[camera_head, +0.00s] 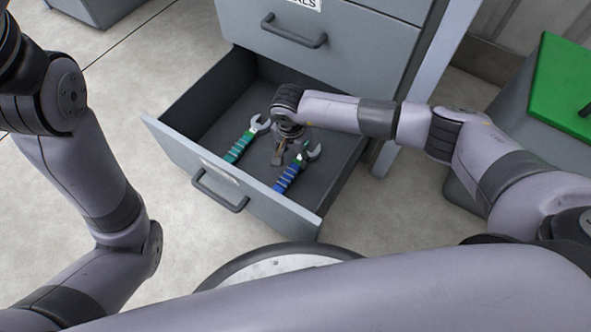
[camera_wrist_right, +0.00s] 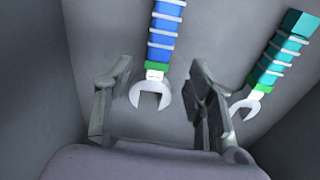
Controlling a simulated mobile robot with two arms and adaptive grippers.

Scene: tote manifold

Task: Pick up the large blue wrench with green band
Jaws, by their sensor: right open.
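The blue wrench (camera_head: 289,177) lies in the open drawer, with a ribbed blue handle, a green band near its head and a silver open-ended jaw. It also shows in the right wrist view (camera_wrist_right: 164,38), its silver head appearing between my gripper's fingers. My right gripper (camera_head: 281,157) is over the drawer, just left of the wrench head in the head view; in the wrist view its fingers (camera_wrist_right: 158,98) are open and hold nothing. I cannot tell its exact height above the wrench. My left gripper is out of view; only its arm shows.
A teal wrench (camera_head: 240,147) lies left of the blue one in the drawer; it also shows in the wrist view (camera_wrist_right: 279,52). The drawer's front wall (camera_head: 232,190) and sides enclose both. The grey cabinet (camera_head: 345,42) stands behind. A green board (camera_head: 562,85) is at right.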

